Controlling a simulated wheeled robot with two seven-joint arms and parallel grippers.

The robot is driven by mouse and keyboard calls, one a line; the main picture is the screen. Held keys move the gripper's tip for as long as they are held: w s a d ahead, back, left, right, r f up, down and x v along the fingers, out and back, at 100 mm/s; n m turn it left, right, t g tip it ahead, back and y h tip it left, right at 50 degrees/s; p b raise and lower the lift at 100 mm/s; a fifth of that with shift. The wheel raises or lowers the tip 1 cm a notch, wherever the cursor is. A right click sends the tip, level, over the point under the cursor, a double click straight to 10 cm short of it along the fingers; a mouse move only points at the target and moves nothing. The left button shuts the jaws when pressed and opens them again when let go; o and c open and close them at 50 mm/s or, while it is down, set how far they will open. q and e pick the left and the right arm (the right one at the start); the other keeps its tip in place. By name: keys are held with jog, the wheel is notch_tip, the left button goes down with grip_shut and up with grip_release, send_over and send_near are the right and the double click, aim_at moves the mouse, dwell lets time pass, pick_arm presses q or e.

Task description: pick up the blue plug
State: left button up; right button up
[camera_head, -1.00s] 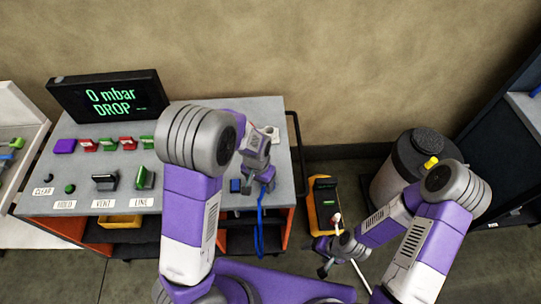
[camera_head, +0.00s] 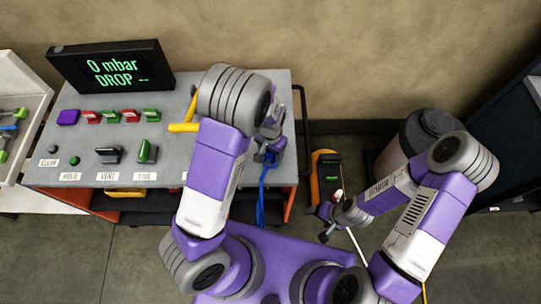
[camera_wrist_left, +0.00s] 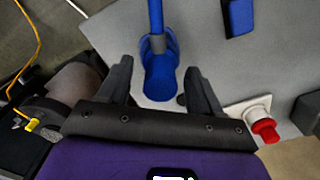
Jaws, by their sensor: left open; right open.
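The blue plug (camera_wrist_left: 160,80) shows in the left wrist view on the grey bench top, with a blue hose (camera_wrist_left: 155,15) running from it. My left gripper (camera_wrist_left: 159,78) is open, one finger on each side of the plug, and I see a gap on both sides. In the head view my left gripper (camera_head: 268,152) is at the bench's right end, mostly hidden by my arm, and the blue hose (camera_head: 261,205) hangs over the front edge below it. My right gripper (camera_head: 325,224) is low beside the bench, open, near a white rod (camera_head: 356,245).
A blue block (camera_wrist_left: 238,16) and a white fitting with a red cap (camera_wrist_left: 264,130) are near the plug. A yellow handle (camera_head: 185,127), switches and a display (camera_head: 112,68) are on the bench (camera_head: 215,80). A dark rail (camera_head: 303,130) edges its right end.

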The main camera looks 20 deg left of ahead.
pick_arm(q)
jog(key=shift+w, duration=0.1)
jog(key=shift+c, duration=0.2)
jog(key=shift+c, duration=1.1)
jog(key=c, duration=0.8)
notch_tip(320, 180, up, 9)
jog(key=shift+r, duration=0.15)
jog(key=shift+c, duration=0.2)
jog(key=shift+r+p, duration=0.45)
jog(key=shift+r, duration=0.2)
notch_tip(320, 180, up, 2)
jog(key=shift+r+p, duration=0.2)
jog(key=shift+p, duration=0.9)
